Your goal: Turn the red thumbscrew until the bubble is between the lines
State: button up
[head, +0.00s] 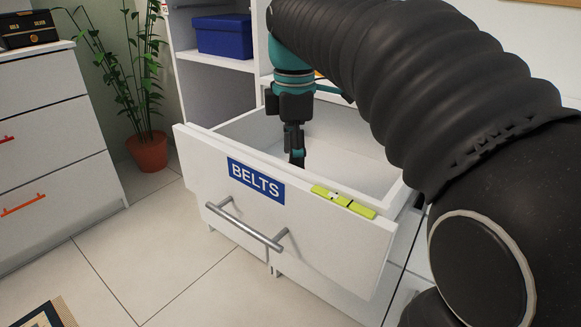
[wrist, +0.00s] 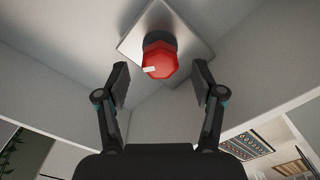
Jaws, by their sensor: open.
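The red thumbscrew (wrist: 160,61) shows in the wrist view as a faceted red knob with a small white mark, on a dark collar and a square metal plate (wrist: 193,44). My gripper (wrist: 160,78) is open, with one finger on each side of the thumbscrew and a gap on both sides. In the head view my gripper (head: 297,160) points down into the open drawer, where the thumbscrew is hidden. A yellow-green spirit level (head: 343,201) lies on the top edge of the drawer front. Its bubble is too small to place against the lines.
The white drawer front (head: 300,236) is labelled BELTS and has a metal bar handle (head: 245,228). Drawer walls surround my gripper. A blue box (head: 224,36) sits on a shelf behind. A potted plant (head: 147,152) and a white dresser (head: 60,150) stand left.

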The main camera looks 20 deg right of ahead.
jog(key=shift+f, duration=1.15)
jog(key=c, duration=1.1)
jog(key=shift+c, duration=0.2)
jog(key=shift+r+m, duration=0.1)
jog(key=shift+m, duration=0.2)
